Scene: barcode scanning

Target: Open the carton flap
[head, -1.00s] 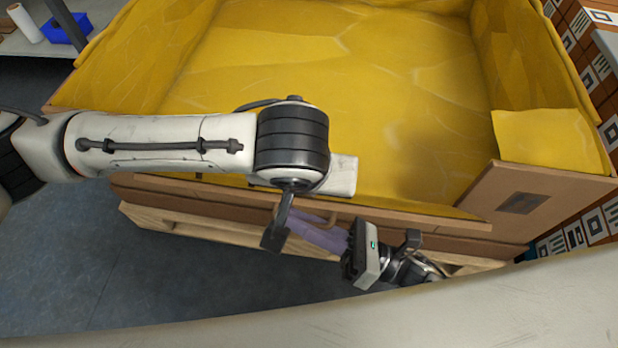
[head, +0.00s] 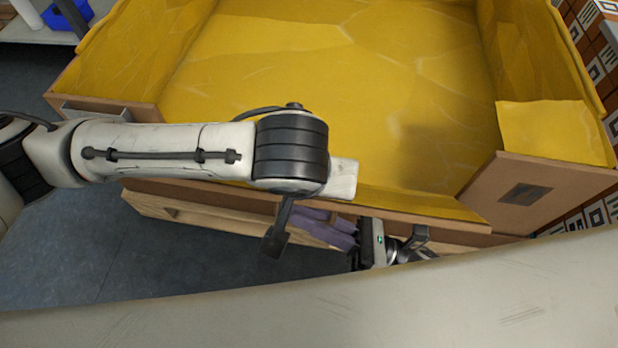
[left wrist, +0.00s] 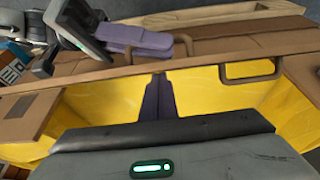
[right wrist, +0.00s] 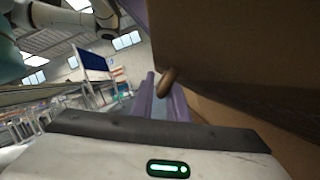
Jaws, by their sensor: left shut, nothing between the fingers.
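The brown carton (head: 545,185) has a yellow lining (head: 330,70). Its front flap (head: 440,222) runs across the near side. In the left wrist view, one loop handle (left wrist: 250,76) shows on the carton's inner side and another handle (left wrist: 183,43) on the outer side. My right gripper (head: 322,226) is at the outer front side. Its purple fingers look apart in the right wrist view (right wrist: 162,82), with the outer brown handle (right wrist: 168,82) at the tips; firm contact is unclear.
A wooden pallet (head: 190,215) lies under the carton. Boxes with printed labels (head: 598,75) stand at the right. A blue bin (head: 66,14) is on a shelf at the back left. Grey floor (head: 70,250) is clear at the left front.

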